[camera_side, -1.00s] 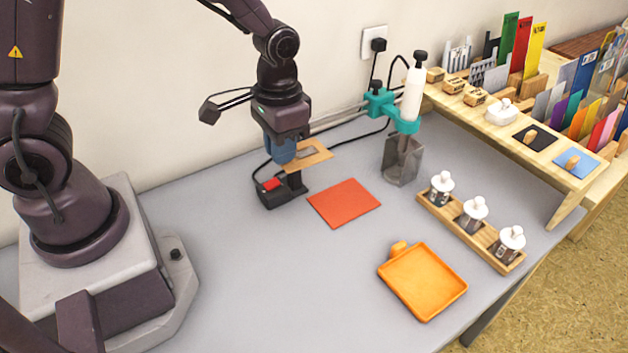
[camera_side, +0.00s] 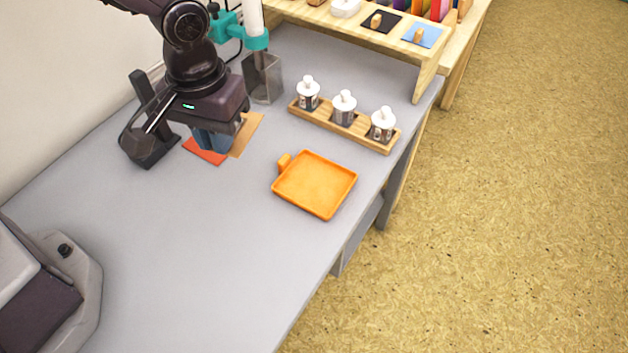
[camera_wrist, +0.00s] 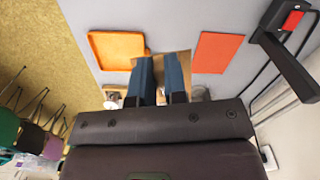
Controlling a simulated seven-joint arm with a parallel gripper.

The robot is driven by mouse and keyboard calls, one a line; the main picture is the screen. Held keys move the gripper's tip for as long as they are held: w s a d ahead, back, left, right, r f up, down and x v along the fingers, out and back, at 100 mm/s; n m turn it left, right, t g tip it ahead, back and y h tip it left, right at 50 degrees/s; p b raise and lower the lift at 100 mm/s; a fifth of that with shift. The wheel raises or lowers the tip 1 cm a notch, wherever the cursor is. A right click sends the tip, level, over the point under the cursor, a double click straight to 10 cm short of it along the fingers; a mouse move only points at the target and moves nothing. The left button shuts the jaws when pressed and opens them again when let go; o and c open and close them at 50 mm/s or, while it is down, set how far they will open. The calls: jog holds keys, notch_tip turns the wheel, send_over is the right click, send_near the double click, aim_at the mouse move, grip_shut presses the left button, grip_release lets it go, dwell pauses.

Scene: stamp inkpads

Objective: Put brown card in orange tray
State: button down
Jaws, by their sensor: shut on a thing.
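The brown card (camera_side: 246,134) is held in my gripper (camera_side: 213,143), whose blue fingers are shut on it. In the side view the card sticks out to the right of the fingers, above the table. The wrist view also shows the brown card (camera_wrist: 176,56) around and beyond my two fingers (camera_wrist: 161,60). The orange tray (camera_side: 300,206) lies flat and empty on the table, to the right of and nearer the camera than the gripper. In the wrist view the tray (camera_wrist: 92,48) is left of the fingers.
A red-orange sheet (camera_side: 205,152) lies on the table, partly hidden by my gripper. A wooden rack (camera_side: 366,139) with white-topped bottles stands behind the tray. A black device (camera_side: 150,150) is left of the gripper. A grey cup (camera_side: 264,78) stands behind. Front table is clear.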

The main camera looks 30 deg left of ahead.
jog(key=s+d+f+n, duration=0.1)
jog(key=d+n, duration=0.3)
jog(key=n, duration=1.1)
send_over(334, 194)
jog(key=f, duration=0.9)
jog(key=shift+s+a+f, duration=0.15)
jog(key=shift+s+f, duration=0.05)
jog(key=shift+f, duration=0.2)
jog(key=shift+w+f, duration=0.1)
jog(key=shift+f, duration=1.65)
jog(key=shift+f, duration=0.1)
